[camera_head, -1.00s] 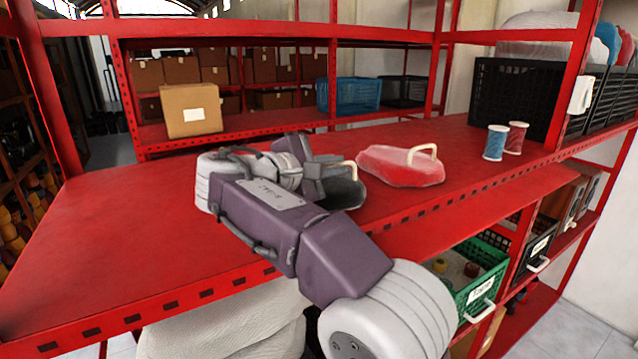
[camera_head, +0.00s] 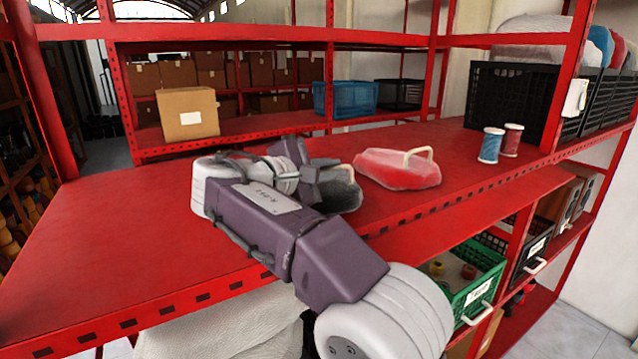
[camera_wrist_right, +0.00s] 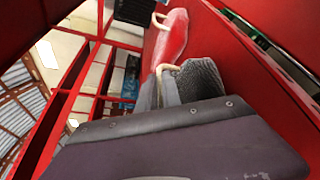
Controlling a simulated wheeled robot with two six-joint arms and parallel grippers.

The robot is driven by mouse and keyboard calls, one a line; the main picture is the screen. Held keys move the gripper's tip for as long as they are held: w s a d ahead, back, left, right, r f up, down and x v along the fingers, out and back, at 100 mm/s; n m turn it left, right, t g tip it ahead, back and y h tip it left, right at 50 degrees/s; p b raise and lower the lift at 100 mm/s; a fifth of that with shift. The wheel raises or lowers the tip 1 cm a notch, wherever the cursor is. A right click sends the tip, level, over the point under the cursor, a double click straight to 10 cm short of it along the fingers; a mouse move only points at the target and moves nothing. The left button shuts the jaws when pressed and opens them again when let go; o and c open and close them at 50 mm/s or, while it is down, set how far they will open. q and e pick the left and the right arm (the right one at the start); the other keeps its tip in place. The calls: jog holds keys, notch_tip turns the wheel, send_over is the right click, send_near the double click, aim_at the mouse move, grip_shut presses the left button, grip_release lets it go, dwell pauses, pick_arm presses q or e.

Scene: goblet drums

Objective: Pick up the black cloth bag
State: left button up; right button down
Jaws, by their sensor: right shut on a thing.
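The black cloth bag (camera_head: 340,197) is on the red shelf board (camera_head: 110,225), dark with a pale handle, and partly hidden behind my right gripper (camera_head: 325,176). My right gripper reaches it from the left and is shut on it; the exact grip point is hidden. In the right wrist view the bag (camera_wrist_right: 200,82) shows grey and mesh-like just beyond my gripper's body, its pale handle beside it. I cannot tell whether the bag touches the board. My left gripper is not in view.
A red cloth bag (camera_head: 398,172) with a pale handle lies just right of the black one. Two thread spools, blue (camera_head: 490,146) and red (camera_head: 512,140), stand farther right near a black crate (camera_head: 508,98). The board's left part is clear.

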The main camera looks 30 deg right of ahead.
jog(key=shift+w+a+f, duration=0.1)
jog(key=shift+f, duration=0.3)
jog(key=shift+w+r, duration=0.1)
jog(key=shift+r, duration=0.4)
jog(key=r, duration=0.1)
jog(key=d+r, duration=0.1)
jog(key=r, duration=0.1)
jog(key=shift+r, duration=0.3)
jog(key=s+d+r+b, duration=0.1)
jog(key=s+d+r, duration=0.4)
jog(key=d, duration=0.4)
jog(key=shift+s+d+r, duration=0.15)
jog(key=shift+r, duration=0.75)
